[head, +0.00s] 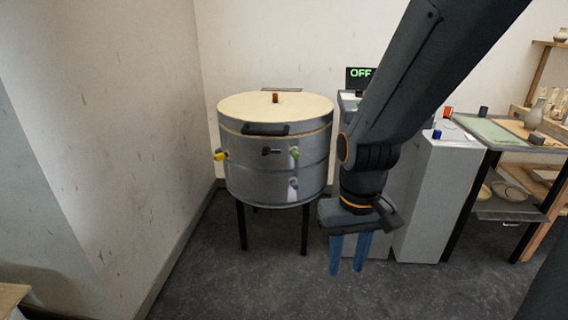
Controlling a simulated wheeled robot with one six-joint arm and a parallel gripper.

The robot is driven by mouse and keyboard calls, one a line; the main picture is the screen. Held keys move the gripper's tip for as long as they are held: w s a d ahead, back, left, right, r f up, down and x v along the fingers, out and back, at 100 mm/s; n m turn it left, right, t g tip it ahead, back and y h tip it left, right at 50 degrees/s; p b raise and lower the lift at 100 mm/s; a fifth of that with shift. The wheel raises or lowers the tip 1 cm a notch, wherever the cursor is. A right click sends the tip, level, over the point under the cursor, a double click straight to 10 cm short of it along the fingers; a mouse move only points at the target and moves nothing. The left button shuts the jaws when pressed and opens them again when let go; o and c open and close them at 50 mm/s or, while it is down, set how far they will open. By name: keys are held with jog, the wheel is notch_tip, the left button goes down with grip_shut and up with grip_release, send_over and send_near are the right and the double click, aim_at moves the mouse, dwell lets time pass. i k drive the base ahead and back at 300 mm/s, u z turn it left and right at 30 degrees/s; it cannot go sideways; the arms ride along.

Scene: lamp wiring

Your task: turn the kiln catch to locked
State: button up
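The kiln (265,175) is a grey metal drum with a cream lid (250,104), standing on dark legs at the left of the middle. The lid looks closed. A small dark catch (271,151) sits on the front of the drum below a dark lid handle (265,129), and its lever lies roughly level. I cannot tell from here which position this stands for. My gripper (347,270) points down to the right of the kiln and lower than the catch. Its two blue fingers are apart with nothing seen between them.
Yellow (220,156), green (295,153) and pale blue (294,184) fittings stick out of the drum. A display reading OFF (360,73) stands behind my arm. Grey cabinets (437,195) and a shelf unit (500,213) stand right. The floor before the kiln is clear.

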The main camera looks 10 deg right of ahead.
aim_at(266, 151)
jog(key=i, duration=0.3)
jog(key=k, duration=1.3)
jog(key=u, duration=0.55)
jog(key=i, duration=0.5)
jog(key=u, duration=0.7)
jog(key=i, duration=1.55)
jog(key=z, duration=0.7)
